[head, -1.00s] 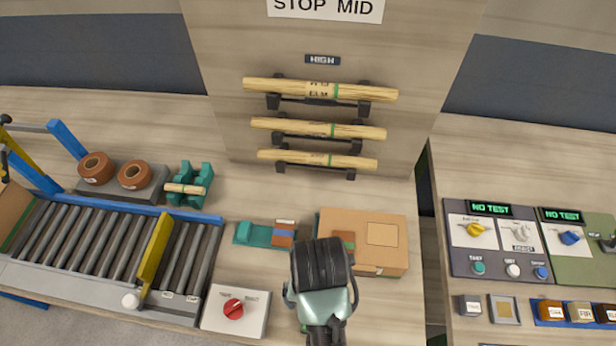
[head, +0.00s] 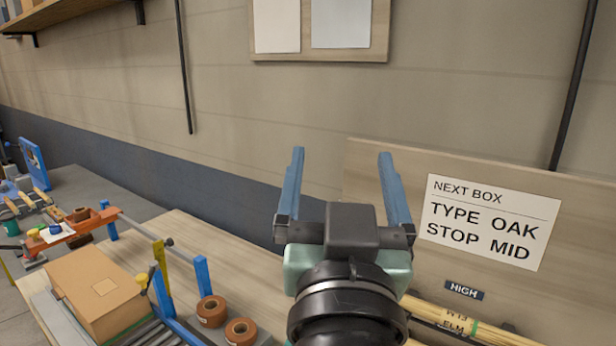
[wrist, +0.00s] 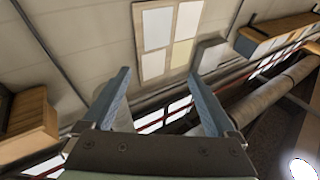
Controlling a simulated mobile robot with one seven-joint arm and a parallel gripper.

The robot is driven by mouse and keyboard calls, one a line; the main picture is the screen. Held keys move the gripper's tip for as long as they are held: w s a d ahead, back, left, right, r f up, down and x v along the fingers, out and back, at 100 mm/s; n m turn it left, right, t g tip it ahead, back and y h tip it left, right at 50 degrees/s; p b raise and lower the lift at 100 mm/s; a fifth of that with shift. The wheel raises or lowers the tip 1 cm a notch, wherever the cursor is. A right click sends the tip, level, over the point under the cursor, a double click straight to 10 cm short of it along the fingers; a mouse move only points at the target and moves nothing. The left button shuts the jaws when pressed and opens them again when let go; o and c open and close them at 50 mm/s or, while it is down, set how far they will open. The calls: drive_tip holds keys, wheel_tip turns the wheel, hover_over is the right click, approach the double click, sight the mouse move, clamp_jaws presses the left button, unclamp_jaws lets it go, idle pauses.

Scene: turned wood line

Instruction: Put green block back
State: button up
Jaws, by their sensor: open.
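No green block can be made out for sure in either view now. My gripper (head: 341,158) is raised high in the head view, with its two blue fingers spread and pointing up in front of the wall. Nothing is between them. In the wrist view the open fingers (wrist: 160,76) frame the wall and pinned sheets, with no block between them. The bench top below and right of my gripper is mostly hidden by my arm or out of frame.
A sign (head: 488,222) reads NEXT BOX, TYPE OAK, STOP MID. A wooden rod (head: 470,328) marked ELM lies below the HIGH label (head: 464,291). A carton (head: 98,290) sits on the roller conveyor at left, near two brown tape rolls (head: 240,331). A side bench (head: 80,190) holds small tools.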

drive_tip(key=s+a+r+n+t+y+b, duration=0.1)
drive_tip(key=s+a+r+t, duration=0.2)
drive_tip(key=s+r, duration=0.6)
wheel_tip(320, 180, up, 3)
drive_tip(key=t, duration=0.2)
drive_tip(key=shift+a+t+y, duration=0.15)
drive_tip(key=shift+t+y, duration=0.15)
drive_tip(key=shift+t, duration=0.1)
